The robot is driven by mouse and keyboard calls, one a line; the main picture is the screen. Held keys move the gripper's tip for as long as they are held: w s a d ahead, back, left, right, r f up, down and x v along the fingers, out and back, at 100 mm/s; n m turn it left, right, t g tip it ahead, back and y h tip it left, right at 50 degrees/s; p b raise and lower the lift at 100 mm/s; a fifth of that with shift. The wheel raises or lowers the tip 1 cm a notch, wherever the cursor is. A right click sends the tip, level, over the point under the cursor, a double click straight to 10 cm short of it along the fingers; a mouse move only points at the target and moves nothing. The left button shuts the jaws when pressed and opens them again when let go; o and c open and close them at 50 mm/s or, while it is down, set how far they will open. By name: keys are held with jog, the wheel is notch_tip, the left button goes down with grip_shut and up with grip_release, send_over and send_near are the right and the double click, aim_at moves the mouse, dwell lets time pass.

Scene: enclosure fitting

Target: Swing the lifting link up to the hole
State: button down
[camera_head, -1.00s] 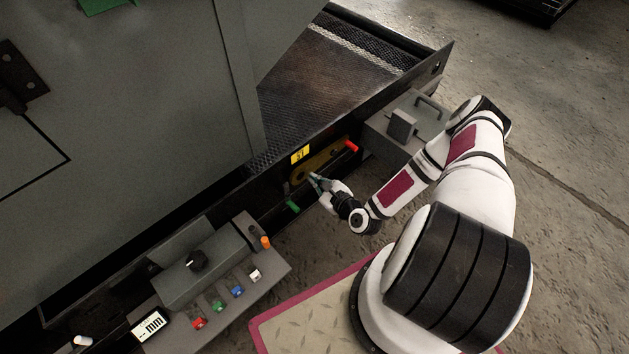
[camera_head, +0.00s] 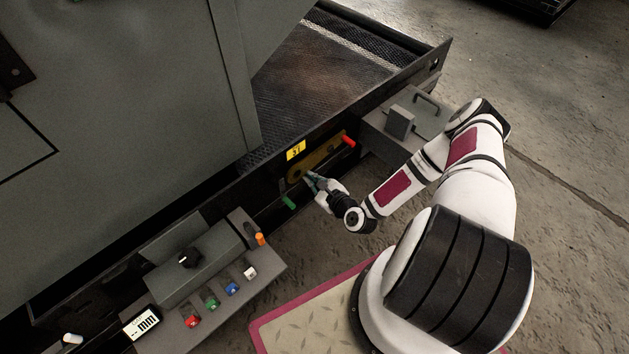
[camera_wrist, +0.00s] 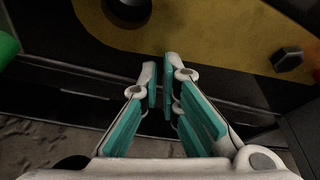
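The lifting link is a yellow bar (camera_head: 322,159) lying slantwise along the dark side of the machine frame, with a red handle (camera_head: 348,141) near its upper right end. In the wrist view the yellow link (camera_wrist: 220,38) fills the top, with a dark round boss (camera_wrist: 130,8) and a dark bolt head (camera_wrist: 287,60). My gripper (camera_head: 309,179) is in front of the link's lower left part. Its teal-padded fingers (camera_wrist: 160,78) are close together with a narrow gap and nothing seen between them. Whether the tips touch the link is unclear. I cannot make out the hole.
A green handle (camera_head: 289,202) sticks out left of my gripper; its edge also shows in the wrist view (camera_wrist: 6,46). A yellow label (camera_head: 296,150) is above the link. A grey box (camera_head: 414,121) is at the right, and a button panel (camera_head: 215,290) at lower left.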

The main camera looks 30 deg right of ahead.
jog(key=s+d+p, duration=0.2)
jog(key=s, duration=0.7)
jog(key=shift+s+d+r+p, duration=0.25)
jog(key=shift+r+p, duration=0.05)
jog(key=shift+r, duration=0.1)
